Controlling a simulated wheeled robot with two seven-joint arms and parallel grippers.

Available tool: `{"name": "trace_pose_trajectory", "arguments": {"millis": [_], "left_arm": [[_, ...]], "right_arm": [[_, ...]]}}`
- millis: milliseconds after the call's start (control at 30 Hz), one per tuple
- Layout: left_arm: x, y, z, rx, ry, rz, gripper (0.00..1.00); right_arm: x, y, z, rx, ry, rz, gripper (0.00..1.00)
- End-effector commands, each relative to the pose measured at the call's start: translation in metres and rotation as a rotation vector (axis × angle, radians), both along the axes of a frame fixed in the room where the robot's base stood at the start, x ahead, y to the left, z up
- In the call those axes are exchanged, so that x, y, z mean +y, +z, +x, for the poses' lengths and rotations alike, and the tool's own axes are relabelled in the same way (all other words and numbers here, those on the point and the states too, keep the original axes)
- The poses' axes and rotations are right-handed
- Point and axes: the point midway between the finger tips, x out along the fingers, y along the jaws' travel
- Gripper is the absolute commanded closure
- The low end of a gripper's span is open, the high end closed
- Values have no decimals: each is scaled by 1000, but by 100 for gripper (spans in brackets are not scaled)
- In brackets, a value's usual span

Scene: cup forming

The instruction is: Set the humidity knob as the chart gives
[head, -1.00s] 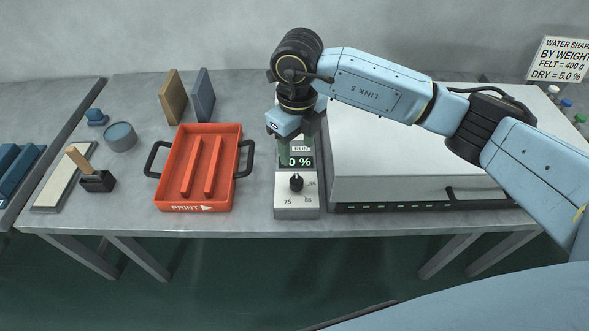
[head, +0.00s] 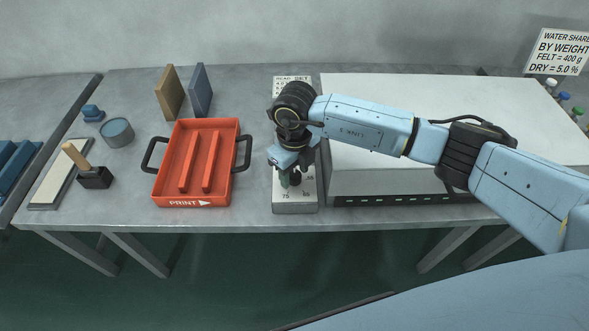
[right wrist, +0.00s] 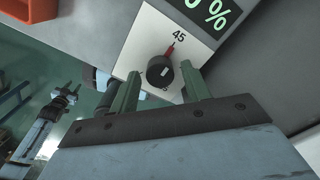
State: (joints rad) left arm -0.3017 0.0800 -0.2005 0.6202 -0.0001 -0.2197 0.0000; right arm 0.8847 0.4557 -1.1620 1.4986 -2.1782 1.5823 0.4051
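The black humidity knob (right wrist: 157,75) is on a pale control panel (head: 296,208). In the right wrist view a red pointer or mark stands between the knob and the printed 45. My right gripper (right wrist: 160,72) is open, with its green fingers on either side of the knob; I cannot tell whether they touch it. In the head view the right gripper (head: 291,178) is over the panel and hides most of the knob and the display. A chart headed READ SET (head: 292,80) stands behind the panel, its lower part hidden by my arm.
A white-topped box (head: 440,110) stands right of the panel. A red tray (head: 165,190) marked PRINT is to the left. A sign (head: 558,52) reads WATER SHARE BY WEIGHT, FELT = 400 g, DRY = 5.0 %. Small bottles (head: 564,97) stand at the far right.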

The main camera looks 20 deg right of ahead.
Motion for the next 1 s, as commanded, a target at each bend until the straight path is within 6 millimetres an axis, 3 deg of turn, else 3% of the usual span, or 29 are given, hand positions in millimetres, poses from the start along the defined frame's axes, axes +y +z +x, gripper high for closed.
{"name": "trace_pose_trajectory", "arguments": {"millis": [33, 300, 667, 1000], "left_arm": [[0, 0, -1, 2, 0, 0, 64], [0, 0, -1, 3, 0, 1, 64], [0, 2, 0, 2, 0, 0, 64], [0, 10, 1, -1, 0, 0, 64]], "right_arm": [[0, 0, 0, 0, 0, 0, 60], [0, 0, 0, 0, 0, 0, 93], [0, 1, 0, -1, -68, 0, 93], [0, 1, 0, -1, -328, 2, 93]]}}
